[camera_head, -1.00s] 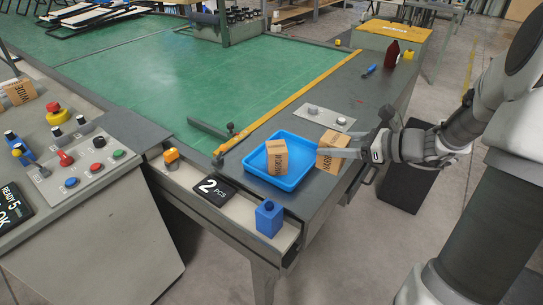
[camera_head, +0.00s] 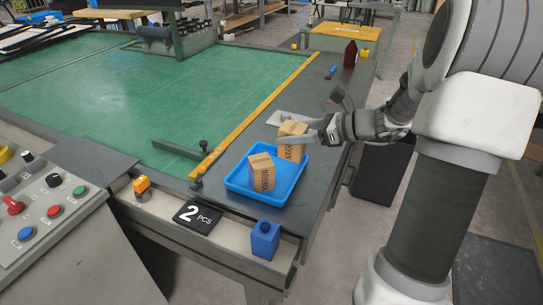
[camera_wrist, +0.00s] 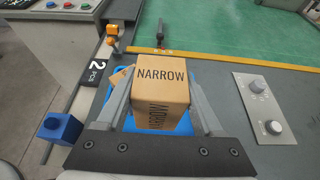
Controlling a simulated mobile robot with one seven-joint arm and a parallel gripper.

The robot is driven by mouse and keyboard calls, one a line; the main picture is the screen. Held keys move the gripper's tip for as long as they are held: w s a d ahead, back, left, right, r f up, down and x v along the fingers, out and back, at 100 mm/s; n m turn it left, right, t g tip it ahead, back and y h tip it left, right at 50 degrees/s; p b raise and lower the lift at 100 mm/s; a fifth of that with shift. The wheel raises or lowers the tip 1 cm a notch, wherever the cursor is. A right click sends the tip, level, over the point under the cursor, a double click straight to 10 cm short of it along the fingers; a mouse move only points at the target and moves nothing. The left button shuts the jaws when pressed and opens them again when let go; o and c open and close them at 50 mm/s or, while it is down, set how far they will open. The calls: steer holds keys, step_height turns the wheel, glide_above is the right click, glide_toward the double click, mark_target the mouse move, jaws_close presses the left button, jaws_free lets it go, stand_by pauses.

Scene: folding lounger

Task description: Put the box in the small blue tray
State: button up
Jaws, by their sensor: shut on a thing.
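The small blue tray (camera_head: 283,196) sits on the grey end of the table. One cardboard box marked NARROW (camera_head: 262,173) stands in the tray's left part. My gripper (camera_head: 308,130) is shut on a second cardboard box (camera_head: 291,141), also marked NARROW. This held box is over the tray's far right part in the head view; I cannot tell whether it touches the tray floor. In the wrist view the held box (camera_wrist: 161,85) is between the two fingers, and it hides much of the tray (camera_wrist: 121,70). A corner of the other box (camera_wrist: 118,77) shows behind it.
A grey knob panel (camera_head: 288,118) lies beside the tray's far side. A yellow strip (camera_head: 262,112) borders the green mat (camera_head: 190,95). A blue container (camera_head: 265,240) and a black "2 PCS" sign (camera_head: 199,216) stand in front. A red bottle (camera_head: 350,54) stands at the back.

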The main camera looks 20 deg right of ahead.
steer(key=shift+w+a+f+b, duration=0.3)
steer(key=shift+w+f+b, duration=0.25)
steer(key=shift+w+f, duration=0.75)
steer(key=shift+w+a+f+b, duration=0.3)
steer(key=shift+w+f+b, duration=0.3)
steer(key=shift+w+f, duration=0.75)
steer(key=shift+w+a+f+b, duration=0.3)
steer(key=shift+w+f+b, duration=0.25)
steer(key=shift+w+f, duration=0.75)
steer(key=shift+s+f, duration=0.35)
steer(key=shift+f, duration=0.15)
steer(key=o, duration=1)
